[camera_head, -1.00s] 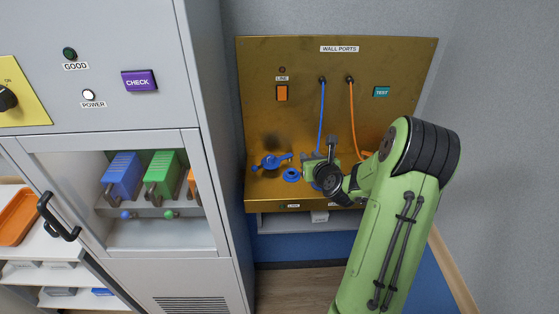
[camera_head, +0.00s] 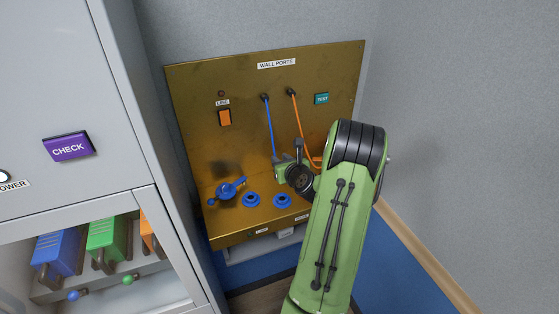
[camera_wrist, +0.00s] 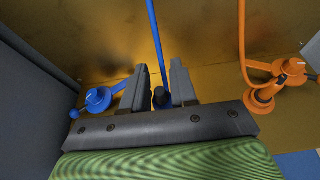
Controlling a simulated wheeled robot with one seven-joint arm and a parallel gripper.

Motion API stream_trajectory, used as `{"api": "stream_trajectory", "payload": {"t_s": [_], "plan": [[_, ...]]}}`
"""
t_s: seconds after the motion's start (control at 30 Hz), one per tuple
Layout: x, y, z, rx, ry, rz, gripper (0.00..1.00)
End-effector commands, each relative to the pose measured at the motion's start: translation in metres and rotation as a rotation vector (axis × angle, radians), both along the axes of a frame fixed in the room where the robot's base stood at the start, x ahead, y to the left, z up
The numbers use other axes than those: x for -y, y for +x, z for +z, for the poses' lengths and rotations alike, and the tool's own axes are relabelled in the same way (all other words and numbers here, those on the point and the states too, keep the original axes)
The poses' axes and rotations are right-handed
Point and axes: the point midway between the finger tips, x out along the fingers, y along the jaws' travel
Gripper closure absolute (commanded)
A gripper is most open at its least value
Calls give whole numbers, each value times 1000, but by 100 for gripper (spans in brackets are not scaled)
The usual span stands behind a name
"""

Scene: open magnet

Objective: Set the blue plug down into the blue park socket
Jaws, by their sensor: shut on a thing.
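My gripper (camera_head: 283,171) is shut on the blue plug, which hangs on a blue hose (camera_head: 269,125) from the wall panel. In the wrist view the plug's dark end (camera_wrist: 160,97) shows between the two fingers, with blue around its lower part. In the head view the gripper hides most of the plug. Two blue ring sockets sit on the brass ledge: a left one (camera_head: 251,200) and a right one (camera_head: 283,201). Both look empty. The gripper is above and behind the right one. I cannot read which is the park socket.
A blue valve with a lever (camera_head: 228,190) stands left of the sockets. The grey cabinet (camera_head: 145,130) stands close on the left. The ledge's front strip is clear.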

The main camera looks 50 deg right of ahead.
Motion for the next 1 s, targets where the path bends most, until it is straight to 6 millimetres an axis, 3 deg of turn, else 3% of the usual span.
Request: {"api": "stream_trajectory", "payload": {"t_s": [0.03, 0.53, 1.0], "plan": [[0, 0, -12, 0, 0, 1, 100], [0, 0, -55, 1, 1, 1, 100], [0, 0, -58, 0, 0, 1, 100]]}}
